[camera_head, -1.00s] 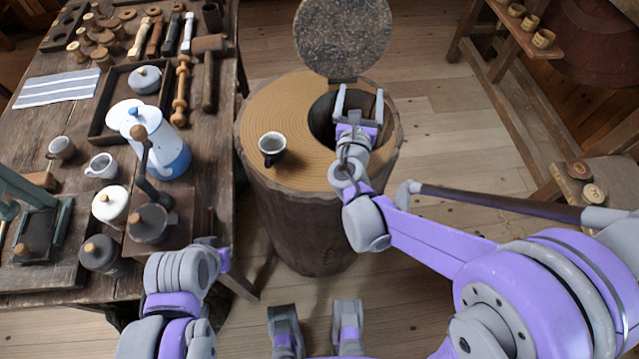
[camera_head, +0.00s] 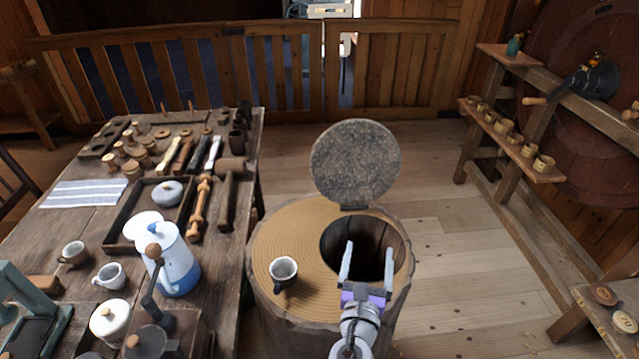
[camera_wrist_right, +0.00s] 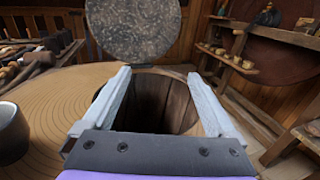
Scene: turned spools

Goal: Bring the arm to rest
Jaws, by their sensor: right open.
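My right gripper (camera_head: 366,264) is open and empty, over the near edge of the round hole in a wooden stump (camera_head: 262,262). In the right wrist view both fingers of the gripper (camera_wrist_right: 160,100) stand apart with the dark hole between and beyond them. A grey speckled round lid (camera_head: 354,162) stands upright at the far side of the hole; it also shows in the right wrist view (camera_wrist_right: 133,25). A dark mug with a pale inside (camera_head: 284,272) stands on the stump top, left of the gripper and apart from it. My left gripper is not in view.
A wooden table (camera_head: 72,218) at left holds a blue and white pot (camera_head: 174,262), small cups, a tray and several turned pieces. Shelves (camera_head: 512,146) with small cups stand at right. Floor (camera_head: 455,250) right of the stump is clear. A wooden railing (camera_head: 283,75) runs behind.

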